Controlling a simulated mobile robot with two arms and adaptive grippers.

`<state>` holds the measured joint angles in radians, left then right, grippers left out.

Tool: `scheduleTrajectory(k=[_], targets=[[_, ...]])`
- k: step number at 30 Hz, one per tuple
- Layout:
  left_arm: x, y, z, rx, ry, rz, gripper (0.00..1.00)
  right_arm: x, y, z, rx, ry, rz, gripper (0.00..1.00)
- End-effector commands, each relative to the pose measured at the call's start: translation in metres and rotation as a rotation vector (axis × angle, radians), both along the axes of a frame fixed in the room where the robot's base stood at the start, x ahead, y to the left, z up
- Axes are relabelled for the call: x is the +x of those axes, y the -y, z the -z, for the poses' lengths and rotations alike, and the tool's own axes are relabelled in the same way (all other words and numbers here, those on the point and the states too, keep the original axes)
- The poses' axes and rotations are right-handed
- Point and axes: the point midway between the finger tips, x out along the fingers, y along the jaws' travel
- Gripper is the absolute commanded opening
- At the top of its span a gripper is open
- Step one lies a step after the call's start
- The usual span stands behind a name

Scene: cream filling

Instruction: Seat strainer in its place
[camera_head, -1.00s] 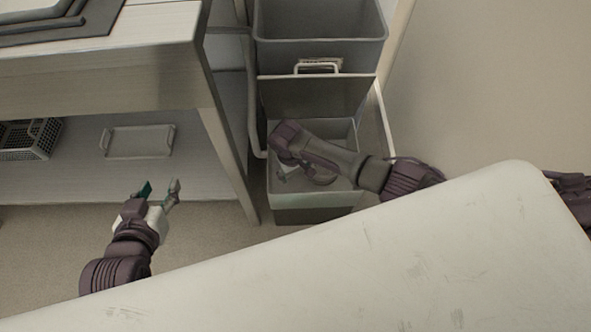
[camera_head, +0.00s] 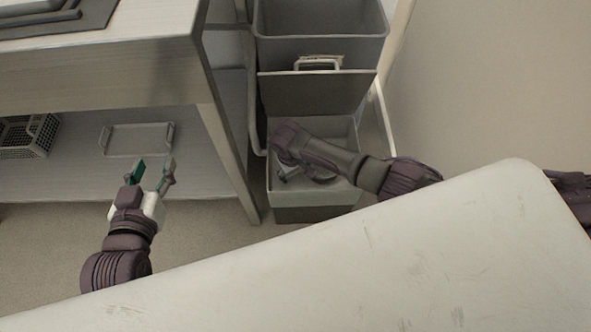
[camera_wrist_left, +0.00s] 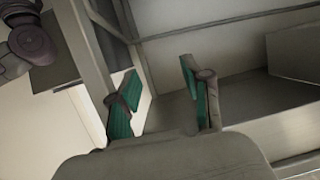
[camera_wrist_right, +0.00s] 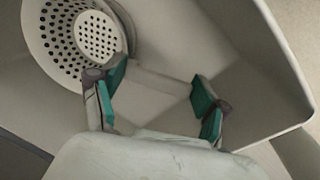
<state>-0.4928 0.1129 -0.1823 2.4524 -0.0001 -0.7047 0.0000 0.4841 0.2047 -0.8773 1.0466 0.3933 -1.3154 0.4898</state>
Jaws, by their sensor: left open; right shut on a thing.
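The strainer (camera_wrist_right: 82,35), a pale round bowl with holes, shows in the upper left of the right wrist view. It is inside a grey bin, right by one finger of my right gripper (camera_wrist_right: 155,98). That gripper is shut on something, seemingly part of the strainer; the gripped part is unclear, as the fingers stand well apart. In the head view my right gripper (camera_head: 298,172) reaches down into the low grey bin (camera_head: 318,214), and its arm hides most of the inside. My left gripper (camera_head: 152,172) is open and empty, in front of the lower shelf; it also shows in the left wrist view (camera_wrist_left: 160,95).
A taller grey bin (camera_head: 320,48) stands behind the low one. A wooden table (camera_head: 100,62) is at left; its lower shelf (camera_head: 85,180) holds a tray (camera_head: 137,140) and a mesh basket (camera_head: 28,132). A table leg (camera_head: 230,165) stands between my grippers.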

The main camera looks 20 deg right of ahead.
Motion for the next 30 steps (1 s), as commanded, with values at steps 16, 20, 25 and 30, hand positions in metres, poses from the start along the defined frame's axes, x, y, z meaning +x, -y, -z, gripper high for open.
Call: scheduleTrajectory(k=[16, 20, 25, 30], targets=[[0.005, 0.005, -0.014, -0.024, 0.092, 0.007, 0.49, 0.000, 0.000, 0.007, 0.000, 0.001, 0.000, 0.07], [0.006, 0.005, -0.015, -0.027, 0.098, 0.008, 0.49, 0.000, 0.000, 0.007, 0.000, 0.001, 0.000, 0.07], [0.006, 0.005, -0.015, -0.026, 0.099, 0.008, 0.49, 0.000, 0.000, 0.007, 0.000, 0.001, 0.000, 0.07], [0.006, 0.005, -0.015, -0.027, 0.097, 0.008, 0.49, 0.000, 0.000, 0.007, 0.000, 0.001, 0.000, 0.07]])
